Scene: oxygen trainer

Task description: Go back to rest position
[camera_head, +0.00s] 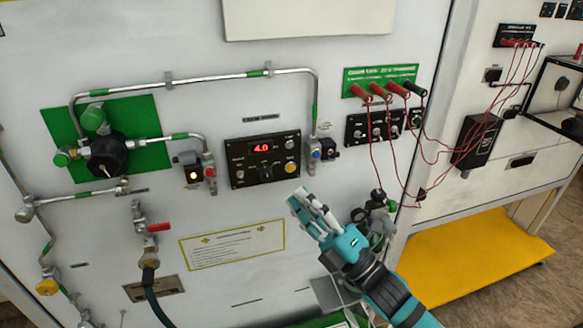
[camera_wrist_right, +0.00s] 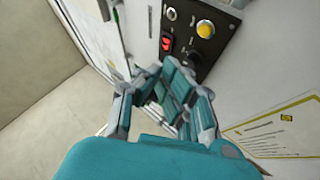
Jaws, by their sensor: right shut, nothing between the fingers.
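My right gripper (camera_head: 312,208) is in front of the panel in the head view, below and right of the black control box (camera_head: 262,160), whose red display reads 4.0. Its fingers are shut with nothing between them. In the right wrist view the gripper (camera_wrist_right: 172,88) points toward the same control box (camera_wrist_right: 200,35), with a yellow button near the box's top. I cannot tell how far the fingertips are from the box. My left gripper does not show in either view.
The panel carries metal pipes, a black regulator (camera_head: 106,157) on a green plate, and a red-handled valve (camera_head: 152,229). Red cables (camera_head: 372,150) hang from plugs at the right. A valve fitting (camera_head: 376,212) stands close beside my right gripper. A yellow platform (camera_head: 470,258) lies at lower right.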

